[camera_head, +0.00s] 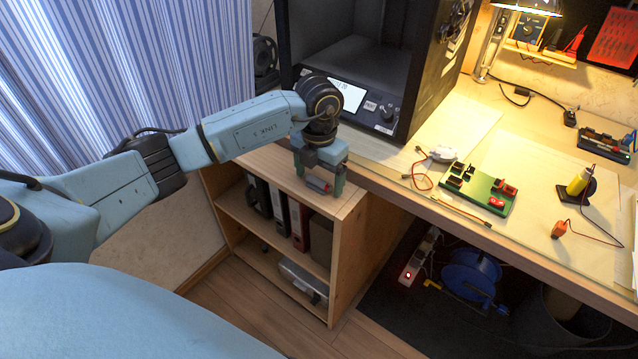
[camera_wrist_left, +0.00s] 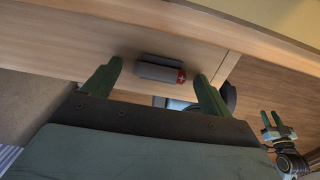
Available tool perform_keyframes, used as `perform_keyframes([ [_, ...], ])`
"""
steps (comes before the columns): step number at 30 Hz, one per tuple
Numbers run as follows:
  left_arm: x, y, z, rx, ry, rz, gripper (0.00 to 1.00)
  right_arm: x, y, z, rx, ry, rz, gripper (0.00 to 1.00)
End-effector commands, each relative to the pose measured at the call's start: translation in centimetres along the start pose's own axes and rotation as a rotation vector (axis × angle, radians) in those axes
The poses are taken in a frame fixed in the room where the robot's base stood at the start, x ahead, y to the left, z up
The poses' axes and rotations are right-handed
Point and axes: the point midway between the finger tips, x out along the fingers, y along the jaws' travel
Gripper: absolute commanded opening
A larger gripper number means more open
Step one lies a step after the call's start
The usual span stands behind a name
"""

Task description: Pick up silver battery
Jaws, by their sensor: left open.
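The silver battery (camera_head: 317,184) lies on the top of the wooden shelf unit, its red end toward the right. In the left wrist view the battery (camera_wrist_left: 158,71) shows beyond and between the fingertips, with a red end carrying a white mark. My left gripper (camera_head: 319,183) is open, pointing down over the shelf top, with one green finger on each side of the battery. No contact between the fingers and the battery is visible. My right gripper (camera_wrist_left: 271,119) shows small at the right of the left wrist view, its green fingertips apart.
The shelf unit (camera_head: 347,220) holds binders below. A dark machine with a lit screen (camera_head: 346,95) stands close behind my left gripper. The workbench (camera_head: 470,150) to the right carries a green board (camera_head: 478,190), wires and a yellow tool (camera_head: 578,182).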

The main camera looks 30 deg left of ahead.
Motion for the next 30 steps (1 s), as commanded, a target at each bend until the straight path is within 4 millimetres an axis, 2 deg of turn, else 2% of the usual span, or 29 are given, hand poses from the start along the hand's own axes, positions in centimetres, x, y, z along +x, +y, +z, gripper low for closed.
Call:
perform_keyframes([
  [2, -0.1, 0.0, 0.0, 0.000, 0.000, 0.000, 0.85, 0.0, 0.0, 0.0, 0.000, 0.000, 0.000, 0.36],
  [13, -0.1, 0.0, 0.0, 0.000, 0.000, 0.000, 0.37, 0.0, 0.0, 0.0, 0.000, -0.001, 0.000, 0.36],
  [23, -0.5, 0.0, 0.0, 0.001, -0.001, 0.000, 0.36, -0.1, 0.0, 0.0, 0.000, 0.002, -0.001, 0.36],
  [26, -1.4, 0.0, 0.1, 0.001, -0.002, 0.000, 0.36, 0.1, 0.1, 0.0, 0.000, 0.006, 0.000, 0.36],
  [30, -3.5, 0.0, 0.1, 0.000, -0.004, 0.001, 0.36, 1.9, 1.1, 1.2, -0.004, -0.017, 0.016, 0.36],
])
